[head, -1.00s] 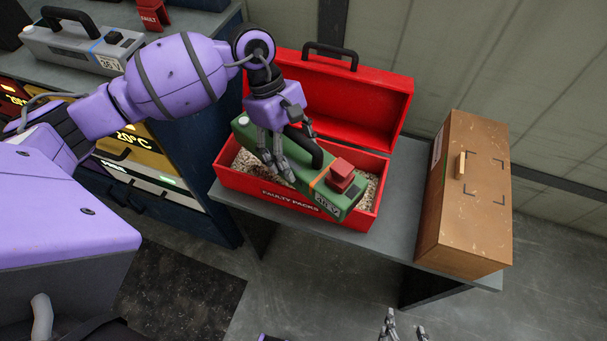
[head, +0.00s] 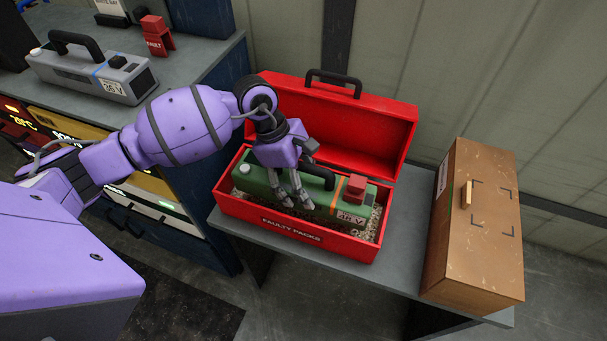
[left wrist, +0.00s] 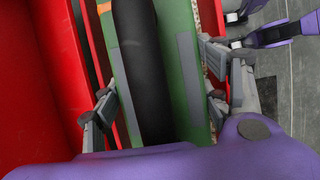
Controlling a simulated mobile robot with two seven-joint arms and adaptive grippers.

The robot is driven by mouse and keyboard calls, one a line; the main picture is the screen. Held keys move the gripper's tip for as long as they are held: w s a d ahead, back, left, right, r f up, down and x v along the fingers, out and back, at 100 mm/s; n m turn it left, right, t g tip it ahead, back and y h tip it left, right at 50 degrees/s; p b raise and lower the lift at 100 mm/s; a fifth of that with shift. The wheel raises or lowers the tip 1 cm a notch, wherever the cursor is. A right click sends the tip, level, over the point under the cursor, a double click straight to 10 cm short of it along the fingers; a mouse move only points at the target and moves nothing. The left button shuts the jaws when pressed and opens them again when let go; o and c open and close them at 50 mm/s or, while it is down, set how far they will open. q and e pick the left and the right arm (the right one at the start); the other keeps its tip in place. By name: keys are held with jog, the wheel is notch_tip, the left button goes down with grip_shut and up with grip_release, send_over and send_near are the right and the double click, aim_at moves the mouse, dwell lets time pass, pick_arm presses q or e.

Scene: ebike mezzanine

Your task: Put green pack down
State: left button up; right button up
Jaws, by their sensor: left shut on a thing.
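The pack's underside is hidden. My right gripper (left wrist: 238,30) shows at the upper right there, fingers apart and empty.
The red box's raised lid (head: 345,125) stands behind the pack. A brown case (head: 470,225) stands right of the box on the grey table (head: 400,235). A grey pack (head: 90,72) and a red FAULTY tag (head: 155,35) are on the left bench.

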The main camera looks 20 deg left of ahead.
pick_arm(q)
jog(key=shift+w+d, duration=0.15)
jog(key=shift+w, duration=0.05)
jog(key=shift+f, duration=0.3)
notch_tip(320, 180, down, 2)
jog(key=shift+f, duration=0.5)
pick_arm(e)
jog(key=shift+r, duration=0.1)
pick_arm(q)
jog(key=o, duration=1.8)
jog(key=shift+s+f, duration=0.2)
pick_arm(e)
jog(key=shift+s, duration=0.1)
